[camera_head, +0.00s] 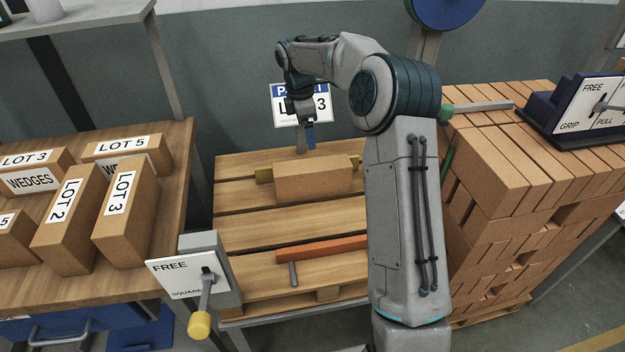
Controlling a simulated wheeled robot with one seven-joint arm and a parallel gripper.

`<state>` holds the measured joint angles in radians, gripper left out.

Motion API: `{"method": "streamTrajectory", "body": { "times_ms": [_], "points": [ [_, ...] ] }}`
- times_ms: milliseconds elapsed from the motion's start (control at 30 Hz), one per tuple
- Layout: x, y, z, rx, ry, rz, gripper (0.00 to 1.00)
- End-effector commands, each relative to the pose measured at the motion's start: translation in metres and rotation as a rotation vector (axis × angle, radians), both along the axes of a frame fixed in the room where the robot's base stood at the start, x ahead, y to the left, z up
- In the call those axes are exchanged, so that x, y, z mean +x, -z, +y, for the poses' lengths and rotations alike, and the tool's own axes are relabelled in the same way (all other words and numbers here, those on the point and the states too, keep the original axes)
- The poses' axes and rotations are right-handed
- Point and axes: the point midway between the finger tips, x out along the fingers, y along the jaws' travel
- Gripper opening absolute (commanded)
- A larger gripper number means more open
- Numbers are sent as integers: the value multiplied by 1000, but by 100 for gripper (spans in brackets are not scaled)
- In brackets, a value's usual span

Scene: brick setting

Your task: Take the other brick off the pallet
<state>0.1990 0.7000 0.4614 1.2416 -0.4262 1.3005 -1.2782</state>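The wooden pallet (235,222) lies in the middle. A tan-brown block (312,182) sits on its rear half, with yellowish ends of something showing behind it at both sides. A long orange-red brick (322,249) lies on the front half; its right end is hidden behind my arm. My gripper (310,137) points down above and behind the tan block, apart from it. Its blue fingertips overlap in this view, so I cannot see a gap or anything held between them.
A panel marked FREE with a yellow-knobbed lever (200,324) stands at the pallet's front left. Lot cartons (127,215) fill the left bench. A sign (287,105) stands behind the pallet. A brick stack (490,170) with a clamp device (560,107) is at right.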

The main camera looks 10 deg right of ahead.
Motion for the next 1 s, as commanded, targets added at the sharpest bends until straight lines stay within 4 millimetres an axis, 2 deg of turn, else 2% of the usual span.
{"method": "streamTrajectory", "body": {
  "times_ms": [333, 567, 833, 1000],
  "points": [
    [-1, 65, -8, 0, -1, 3, 84],
    [-1, 82, -10, 0, 0, 1, 84],
    [-5, 120, -11, 1, -1, 3, 84],
    [-4, 131, -13, 0, 0, -1, 84]
  ]
}}
